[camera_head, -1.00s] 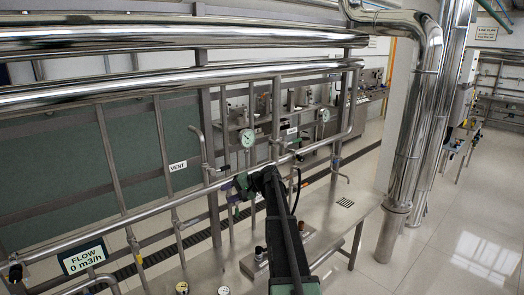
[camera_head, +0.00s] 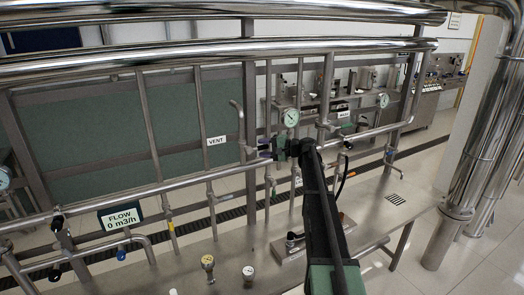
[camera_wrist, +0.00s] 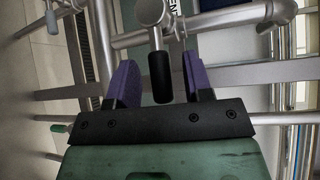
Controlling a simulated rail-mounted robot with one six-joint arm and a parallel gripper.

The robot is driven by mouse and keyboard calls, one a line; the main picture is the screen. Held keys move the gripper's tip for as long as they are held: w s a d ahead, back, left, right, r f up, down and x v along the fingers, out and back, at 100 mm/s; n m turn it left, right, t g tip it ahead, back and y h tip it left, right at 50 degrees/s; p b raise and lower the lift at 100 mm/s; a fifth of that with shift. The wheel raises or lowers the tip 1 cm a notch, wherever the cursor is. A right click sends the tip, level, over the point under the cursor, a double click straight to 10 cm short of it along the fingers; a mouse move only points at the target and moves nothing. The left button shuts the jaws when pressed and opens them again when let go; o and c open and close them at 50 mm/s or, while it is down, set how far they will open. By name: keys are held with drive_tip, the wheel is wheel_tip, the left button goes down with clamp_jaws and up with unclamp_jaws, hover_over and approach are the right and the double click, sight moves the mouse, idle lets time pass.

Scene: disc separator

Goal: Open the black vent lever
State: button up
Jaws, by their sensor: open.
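The black vent lever (camera_wrist: 160,78) hangs from a steel valve on a pipe in the wrist view. My gripper (camera_wrist: 156,70) has two purple fingers spread apart, one on each side of the lever, with gaps visible on both sides. In the head view my gripper (camera_head: 268,150) is at the horizontal pipe, right of the VENT label (camera_head: 216,140); the lever is too small and covered to make out there. Part of the VENT label (camera_wrist: 174,8) also shows at the top of the wrist view.
The steel pipe (camera_head: 170,187) runs across the front, with vertical pipes crossing it. A pressure gauge (camera_head: 291,117) stands just above my gripper. Small valves (camera_head: 208,263) stand on the table below.

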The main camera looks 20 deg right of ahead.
drive_tip(key=shift+w+a, duration=0.35)
clamp_jaws()
drive_tip(key=shift+d+f, duration=0.1)
drive_tip(key=shift+f, duration=0.05)
